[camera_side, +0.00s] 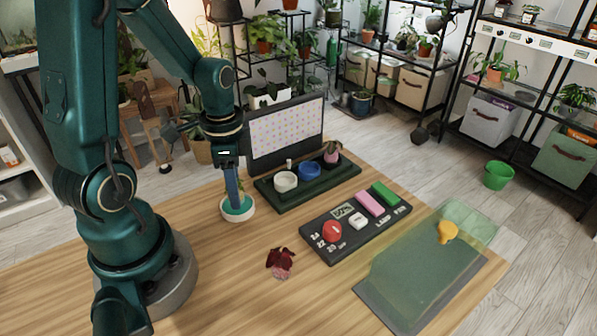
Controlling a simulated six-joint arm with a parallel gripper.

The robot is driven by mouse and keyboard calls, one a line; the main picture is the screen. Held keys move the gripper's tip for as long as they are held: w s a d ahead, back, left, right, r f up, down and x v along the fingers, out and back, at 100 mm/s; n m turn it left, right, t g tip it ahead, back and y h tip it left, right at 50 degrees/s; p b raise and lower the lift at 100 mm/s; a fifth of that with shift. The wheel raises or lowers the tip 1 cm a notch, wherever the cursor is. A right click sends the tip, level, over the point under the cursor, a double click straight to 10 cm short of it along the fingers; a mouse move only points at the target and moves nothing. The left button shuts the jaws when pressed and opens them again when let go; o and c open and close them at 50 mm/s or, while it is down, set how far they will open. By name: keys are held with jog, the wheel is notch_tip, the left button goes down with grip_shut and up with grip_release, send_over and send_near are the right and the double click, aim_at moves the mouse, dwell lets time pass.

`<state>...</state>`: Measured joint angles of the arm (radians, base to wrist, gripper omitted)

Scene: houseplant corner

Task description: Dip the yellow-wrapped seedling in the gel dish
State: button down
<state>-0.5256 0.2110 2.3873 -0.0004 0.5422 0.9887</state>
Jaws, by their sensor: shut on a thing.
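My gripper (231,172) points straight down over the gel dish (224,216), a small white round bowl with teal gel in it. A narrow blue piece shows below the jaws and reaches down to the gel. I cannot tell whether it is a finger or the held thing. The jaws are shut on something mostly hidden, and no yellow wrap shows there. A small rounded yellow item (447,231) lies on the translucent green sheet at the right; I cannot tell if it is a wrapped seedling. A dark red leafy plant with a pink base (280,262) lies on the table.
A dark green rack (268,194) behind the dish holds a white cup (286,181), a blue cup (309,169) and a pink-based plant (332,152). A dark panel (318,250) bears colored blocks. A green sheet (425,275) lies right. The front table is largely clear.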

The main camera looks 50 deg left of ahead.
jog(key=shift+r, duration=2.5)
jog(key=shift+d, duration=0.1)
